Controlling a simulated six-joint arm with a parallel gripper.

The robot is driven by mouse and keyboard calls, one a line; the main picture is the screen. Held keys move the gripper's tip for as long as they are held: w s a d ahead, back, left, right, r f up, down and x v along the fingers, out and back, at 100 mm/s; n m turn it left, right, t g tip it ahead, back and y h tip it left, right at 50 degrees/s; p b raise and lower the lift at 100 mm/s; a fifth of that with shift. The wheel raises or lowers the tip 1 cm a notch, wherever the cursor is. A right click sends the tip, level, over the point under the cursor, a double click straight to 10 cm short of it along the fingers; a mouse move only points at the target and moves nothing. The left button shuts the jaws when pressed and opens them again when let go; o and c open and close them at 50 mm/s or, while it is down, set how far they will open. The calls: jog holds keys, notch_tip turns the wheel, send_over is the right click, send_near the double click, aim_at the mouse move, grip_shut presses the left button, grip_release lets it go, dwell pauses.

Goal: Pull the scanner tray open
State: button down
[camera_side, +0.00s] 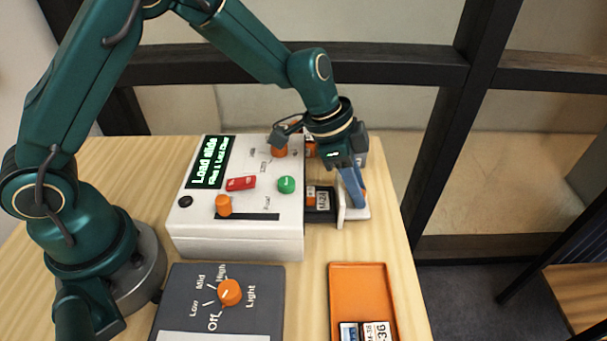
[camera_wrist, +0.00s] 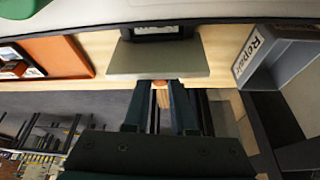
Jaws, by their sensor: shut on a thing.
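The scanner (camera_side: 240,240) is a white box with a lit display reading "Load slide", a red switch, a green button and orange knobs. Its black scanner tray (camera_side: 313,216) sticks out of the right side, with a labelled slide in it. The tray's pale front plate (camera_side: 342,203) stands clear of the scanner body; it also shows in the wrist view (camera_wrist: 150,62). My gripper (camera_side: 358,203) is at the outer side of this plate. In the wrist view its fingers (camera_wrist: 160,100) are shut on the small orange-brown handle (camera_wrist: 160,83), which they partly hide.
An orange tray (camera_side: 357,285) with labelled slides lies at the table's front right. A grey bin (camera_wrist: 262,55) marked "Repair" is beside the scanner, partly hidden behind my wrist in the side view. A dark light-control box (camera_side: 185,290) stands in front. The table's right edge is close.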

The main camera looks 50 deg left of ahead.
jog(key=shift+w+d, duration=1.35)
jog(key=shift+r, duration=0.1)
jog(key=c, duration=0.7)
grip_release()
jog(key=shift+v, duration=2.55)
